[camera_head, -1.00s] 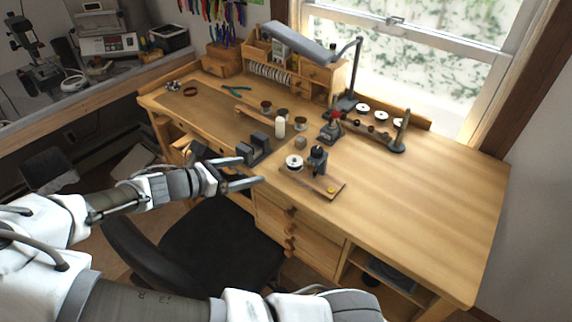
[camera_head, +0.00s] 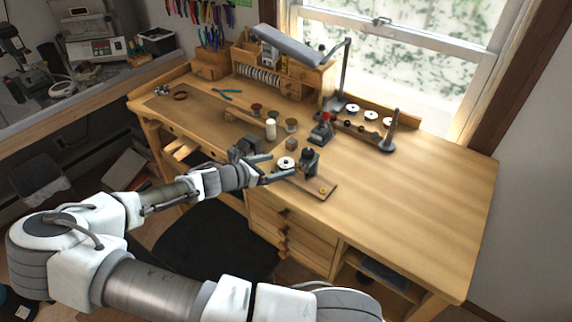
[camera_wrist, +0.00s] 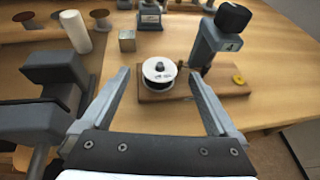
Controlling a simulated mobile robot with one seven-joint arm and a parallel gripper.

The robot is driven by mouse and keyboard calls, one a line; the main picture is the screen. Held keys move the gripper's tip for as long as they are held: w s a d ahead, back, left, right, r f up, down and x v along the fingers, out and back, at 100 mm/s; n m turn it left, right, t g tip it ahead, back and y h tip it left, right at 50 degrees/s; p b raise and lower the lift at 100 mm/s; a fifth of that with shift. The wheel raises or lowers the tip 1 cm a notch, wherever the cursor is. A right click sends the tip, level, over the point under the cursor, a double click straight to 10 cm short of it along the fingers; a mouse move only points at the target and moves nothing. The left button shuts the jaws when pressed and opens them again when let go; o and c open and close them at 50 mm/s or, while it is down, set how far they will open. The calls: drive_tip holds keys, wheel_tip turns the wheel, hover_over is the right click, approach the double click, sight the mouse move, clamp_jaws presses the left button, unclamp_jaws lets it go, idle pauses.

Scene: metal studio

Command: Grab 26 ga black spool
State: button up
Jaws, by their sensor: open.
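The black spool (camera_wrist: 159,84) has white end faces, with dark wire showing below the top flange. It sits upright on a small wooden board (camera_wrist: 212,85) near the bench's front edge. In the head view the spool (camera_head: 285,162) shows as a small white disc just past my fingertips. My gripper (camera_head: 281,167) is open and empty. In the wrist view my gripper (camera_wrist: 159,76) has one finger on each side of the spool, a little short of it. I cannot tell whether a finger touches it. The label print is too small to read.
A grey post tool with a black knob (camera_wrist: 221,35) stands right of the spool on the board. A dark grey vise (camera_wrist: 50,95) is close on the left. A metal cube (camera_wrist: 127,41) and a white cylinder (camera_wrist: 75,31) stand behind. The bench's right side is clear (camera_head: 420,200).

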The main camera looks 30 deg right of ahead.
sight(286, 165)
drive_tip(key=shift+x, duration=1.5)
clamp_jaws()
